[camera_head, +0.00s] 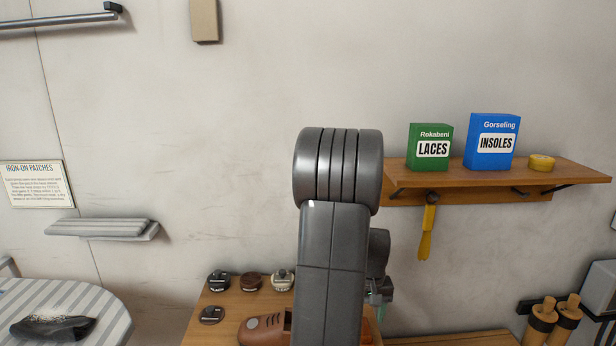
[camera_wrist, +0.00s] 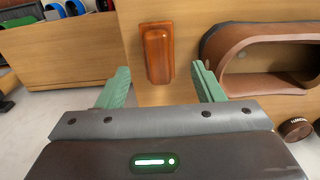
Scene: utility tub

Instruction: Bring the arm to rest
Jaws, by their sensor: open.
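My gripper (camera_wrist: 160,88) shows in the wrist view with its two green fingers spread apart and nothing between them. Beyond the fingertips is a wooden front panel with an orange-brown block (camera_wrist: 157,54) on it, apart from the fingers. In the head view my arm stands upright in the middle of the picture, in front of the wall. A small part of green shows at the arm's lower right, and the rest of the gripper is hidden behind the arm there.
A wall shelf (camera_head: 565,172) at right holds a green box (camera_head: 430,148) and a blue box (camera_head: 491,142). A striped ironing board (camera_head: 60,296) is at left. A brown curved object (camera_wrist: 262,85) is close on the gripper's right.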

